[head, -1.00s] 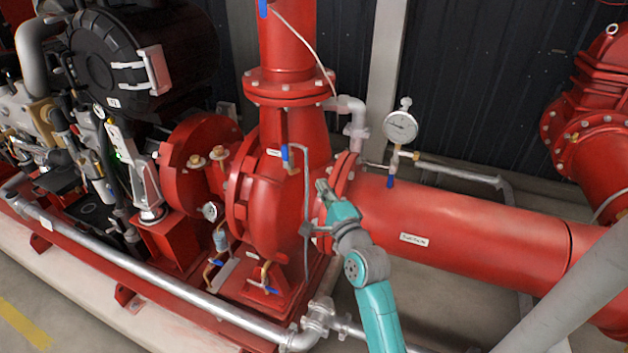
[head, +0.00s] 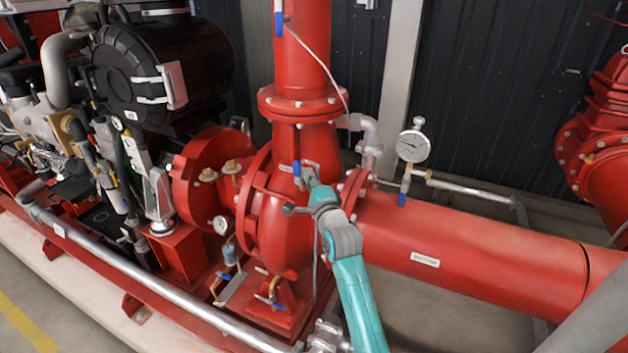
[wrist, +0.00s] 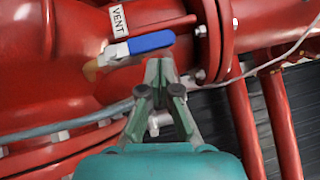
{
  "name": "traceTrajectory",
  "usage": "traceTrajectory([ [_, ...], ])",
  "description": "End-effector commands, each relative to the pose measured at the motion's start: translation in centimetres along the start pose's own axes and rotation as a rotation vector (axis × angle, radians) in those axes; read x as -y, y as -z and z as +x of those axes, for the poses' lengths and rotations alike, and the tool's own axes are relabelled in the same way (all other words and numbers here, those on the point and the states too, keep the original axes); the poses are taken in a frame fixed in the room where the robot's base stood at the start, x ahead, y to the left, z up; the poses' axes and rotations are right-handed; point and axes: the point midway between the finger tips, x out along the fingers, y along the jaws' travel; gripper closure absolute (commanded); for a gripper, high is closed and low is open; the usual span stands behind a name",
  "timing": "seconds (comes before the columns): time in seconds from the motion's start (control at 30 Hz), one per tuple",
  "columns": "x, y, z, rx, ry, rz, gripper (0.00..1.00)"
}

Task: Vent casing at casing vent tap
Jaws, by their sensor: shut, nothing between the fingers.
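The casing vent tap is a small valve with a blue lever (wrist: 152,42) beside a white "VENT" label (wrist: 119,21) in the wrist view. In the head view its blue lever (head: 297,168) shows on the upper side of the red pump casing (head: 288,225). My gripper (head: 308,172) is right at the tap in the head view. In the wrist view my gripper (wrist: 160,65) has its fingertips together just below the lever's right half, with nothing between them. I cannot tell whether the fingertips touch the lever.
A pressure gauge (head: 413,146) on a tap with a blue handle stands on the suction pipe (head: 480,250) to the right. A thin grey hose (wrist: 60,127) runs across the casing in the wrist view. Flange bolts are close to the right of my gripper.

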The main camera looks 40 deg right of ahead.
Motion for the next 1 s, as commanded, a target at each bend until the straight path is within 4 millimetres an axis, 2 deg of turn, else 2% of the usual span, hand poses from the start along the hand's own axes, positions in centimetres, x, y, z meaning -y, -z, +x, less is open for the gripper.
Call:
traceTrajectory([
  [0.3,0.1,-0.1,0.1,0.0,-0.002,-0.003,1.0],
  [0.7,0.6,-1.5,1.5,0.001,-0.086,-0.087,1.0],
  [1.0,0.8,-1.7,1.6,0.004,-0.081,-0.085,1.0],
])
